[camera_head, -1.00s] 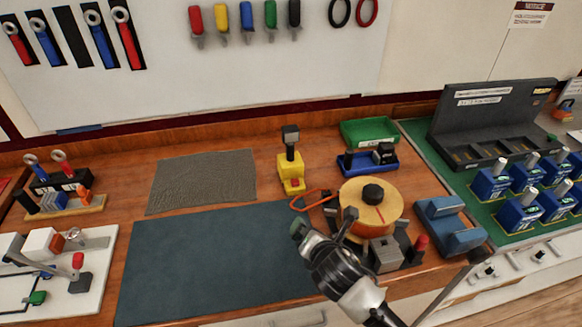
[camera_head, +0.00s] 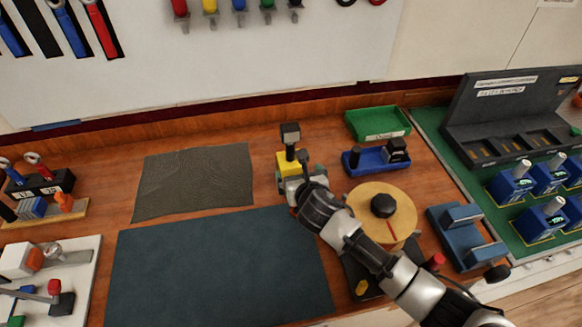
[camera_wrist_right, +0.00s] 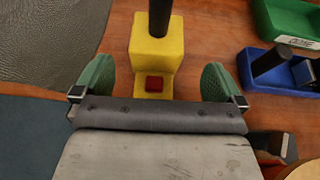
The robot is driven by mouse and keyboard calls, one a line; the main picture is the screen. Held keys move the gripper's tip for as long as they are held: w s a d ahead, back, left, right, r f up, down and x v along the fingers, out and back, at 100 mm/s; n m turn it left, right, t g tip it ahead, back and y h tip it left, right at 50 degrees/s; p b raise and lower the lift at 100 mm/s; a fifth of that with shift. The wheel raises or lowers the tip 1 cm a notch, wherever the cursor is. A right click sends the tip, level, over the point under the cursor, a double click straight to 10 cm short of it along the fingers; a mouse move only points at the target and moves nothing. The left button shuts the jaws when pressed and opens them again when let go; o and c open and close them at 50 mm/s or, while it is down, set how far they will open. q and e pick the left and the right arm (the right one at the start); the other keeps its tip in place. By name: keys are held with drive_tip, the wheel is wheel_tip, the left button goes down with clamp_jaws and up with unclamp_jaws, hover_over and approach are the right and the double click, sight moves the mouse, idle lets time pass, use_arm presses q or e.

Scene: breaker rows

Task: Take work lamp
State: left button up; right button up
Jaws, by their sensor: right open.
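The work lamp (camera_head: 290,145) stands upright on the wooden bench, with a yellow base, a black stem and a dark square head. Its yellow base (camera_wrist_right: 151,45) with a red button fills the middle of the right wrist view; the head is out of that view. My right gripper (camera_head: 296,180) is open at the lamp's near side and partly hides the base in the head view. In the right wrist view its green fingertips (camera_wrist_right: 158,78) are on either side of the base's front, with gaps to both. My left gripper is not in view.
Right of the lamp are a blue tray (camera_head: 366,166), a green tray (camera_head: 362,130) and a wooden spool (camera_head: 360,200) close to my arm. A grey mat (camera_head: 195,182) and a dark blue-green mat (camera_head: 210,265) lie flat to the left, clear of objects.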

sight(292, 165)
drive_tip(key=shift+w+a+f, duration=0.15)
drive_tip(key=shift+w+f, duration=0.05)
drive_tip(key=shift+w, duration=0.25)
drive_tip(key=shift+w+f, duration=0.1)
drive_tip(key=shift+w, duration=0.2)
drive_tip(key=shift+w+a+f, duration=0.15)
drive_tip(key=shift+w+f, duration=0.1)
drive_tip(key=shift+w, duration=0.2)
drive_tip(key=x, duration=0.3)
drive_tip(key=shift+w+a+f, duration=0.15)
drive_tip(key=shift+w+a, duration=0.1)
drive_tip(key=shift+a, duration=0.05)
drive_tip(key=shift+w+f, duration=0.15)
drive_tip(key=shift+w, duration=0.25)
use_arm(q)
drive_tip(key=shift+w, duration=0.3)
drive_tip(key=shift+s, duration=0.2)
use_arm(e)
drive_tip(key=shift+c, duration=0.5)
drive_tip(key=c, duration=1.1)
